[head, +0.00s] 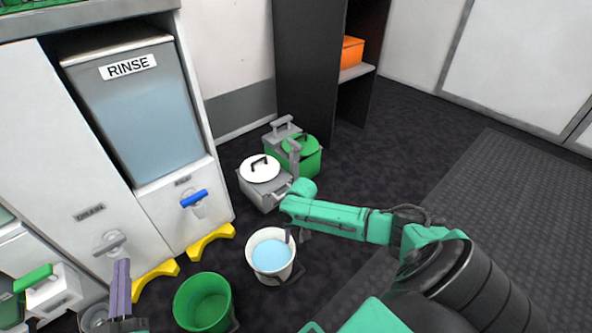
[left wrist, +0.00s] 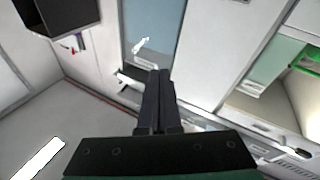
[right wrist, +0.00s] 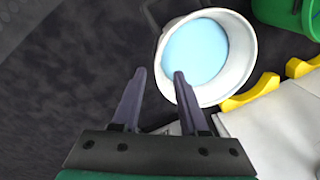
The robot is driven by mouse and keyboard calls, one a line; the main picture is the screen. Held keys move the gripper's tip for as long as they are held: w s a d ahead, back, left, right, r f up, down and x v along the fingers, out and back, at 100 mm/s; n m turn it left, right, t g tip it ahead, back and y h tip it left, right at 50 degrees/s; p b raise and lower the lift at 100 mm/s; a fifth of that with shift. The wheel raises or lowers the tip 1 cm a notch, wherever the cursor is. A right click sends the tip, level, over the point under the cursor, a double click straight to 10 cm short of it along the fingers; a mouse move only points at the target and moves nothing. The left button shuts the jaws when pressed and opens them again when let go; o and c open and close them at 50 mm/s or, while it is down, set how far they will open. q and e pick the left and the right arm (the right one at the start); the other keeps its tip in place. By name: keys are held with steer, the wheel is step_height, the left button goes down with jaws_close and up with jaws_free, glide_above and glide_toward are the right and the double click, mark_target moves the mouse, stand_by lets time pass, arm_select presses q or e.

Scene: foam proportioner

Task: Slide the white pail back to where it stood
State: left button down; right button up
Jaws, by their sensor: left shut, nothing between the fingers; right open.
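The white pail (head: 254,262) stands upright on the dark floor, holding light blue liquid. In the right wrist view the pail (right wrist: 242,62) is beyond my right fingertips and to the right. My right gripper (head: 297,236) is open at the pail's upper right edge in the head view. Its fingers (right wrist: 158,78) have nothing between them; the right finger overlaps the pail's rim in the picture, and I cannot tell whether they touch. My left gripper (head: 121,266) is shut and empty at the lower left, away from the pail; its closed fingers (left wrist: 158,80) show in the left wrist view.
A green pail (head: 203,303) stands left of the white one. Yellow feet (head: 210,240) jut from the cabinet with the RINSE tank (head: 140,110) and blue-handled tap (head: 194,198). Grey (head: 262,188) and green (head: 307,163) lidded containers stand behind. Floor to the right is clear.

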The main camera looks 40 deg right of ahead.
arm_select(q)
steer(key=s+f+g+p, duration=0.1)
steer(key=s+f+g, duration=0.2)
steer(key=s+f, duration=0.3)
steer(key=s+d+f+g+y+p, duration=0.1)
steer(key=s+f+g, duration=0.3)
steer(key=f, duration=0.8)
steer(key=shift+s+n, duration=0.3)
steer(key=shift+s, duration=0.55)
arm_select(e)
steer(key=r, duration=0.4)
steer(key=shift+s+d+r, duration=0.15)
steer(key=shift+d, duration=0.05)
arm_select(q)
steer(key=shift+d, duration=0.1)
